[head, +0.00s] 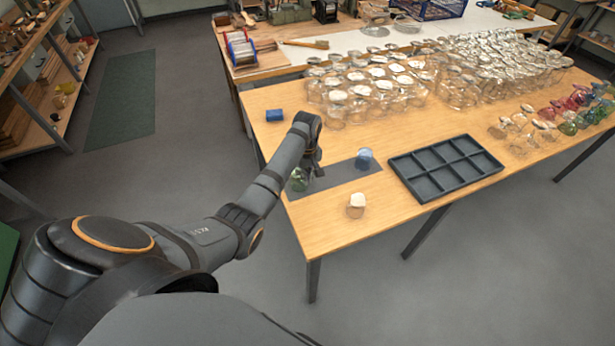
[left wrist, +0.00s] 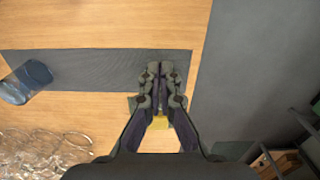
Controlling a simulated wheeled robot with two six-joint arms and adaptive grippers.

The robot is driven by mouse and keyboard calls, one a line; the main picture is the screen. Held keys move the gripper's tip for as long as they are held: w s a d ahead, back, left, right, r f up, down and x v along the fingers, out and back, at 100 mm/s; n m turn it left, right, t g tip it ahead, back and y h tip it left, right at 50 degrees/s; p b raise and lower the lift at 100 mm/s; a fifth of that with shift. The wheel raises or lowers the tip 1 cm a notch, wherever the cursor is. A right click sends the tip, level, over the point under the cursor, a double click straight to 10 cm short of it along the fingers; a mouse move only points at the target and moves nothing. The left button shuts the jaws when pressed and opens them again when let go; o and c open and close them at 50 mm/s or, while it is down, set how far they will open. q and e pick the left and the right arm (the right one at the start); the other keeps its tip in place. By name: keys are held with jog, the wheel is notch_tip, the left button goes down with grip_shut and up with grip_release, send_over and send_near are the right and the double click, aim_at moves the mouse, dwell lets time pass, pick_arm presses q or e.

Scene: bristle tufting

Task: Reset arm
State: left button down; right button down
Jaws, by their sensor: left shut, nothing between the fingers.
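My left gripper (head: 315,172) is over the left part of a dark grey mat (head: 335,178) on the wooden table, apart from the blue glass. In the left wrist view the gripper (left wrist: 161,70) has its fingers together with nothing between them, above the mat (left wrist: 100,68). A green glass (head: 298,181) is just left of the gripper in the head view; whether they touch is unclear. A blue glass (head: 364,157) is on the mat to the right; it also shows in the left wrist view (left wrist: 27,82). My right gripper is not in view.
A compartmented dark tray (head: 447,166) looks empty. A blue block (head: 275,115) lies behind my arm. Many clear glasses (head: 380,85) crowd the back; coloured glasses (head: 575,110) stand at right.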

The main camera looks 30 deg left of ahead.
pick_arm(q)
jog(key=s+d+f+m+t, duration=0.1)
jog(key=s+d+f+m, duration=0.15)
jog(key=s+m, duration=0.6)
jog(key=s+d+r+m+t, duration=0.15)
jog(key=s+r, duration=0.25)
jog(key=s, duration=0.5)
jog(key=s+d+r+m+t, duration=0.15)
jog(key=s+r, duration=0.25)
jog(key=s, duration=0.4)
jog(key=s+a+f+g+y+b, duration=0.1)
jog(key=s+f, duration=0.1)
jog(key=f, duration=1.3)
jog(key=s+a+f+g+b, duration=0.1)
jog(key=f, duration=1.5)
jog(key=s+a+f, duration=0.1)
jog(key=s+f, duration=1.4)
jog(key=s, duration=0.2)
jog(key=shift+s+g+b, duration=0.3)
jog(key=shift+g, duration=0.1)
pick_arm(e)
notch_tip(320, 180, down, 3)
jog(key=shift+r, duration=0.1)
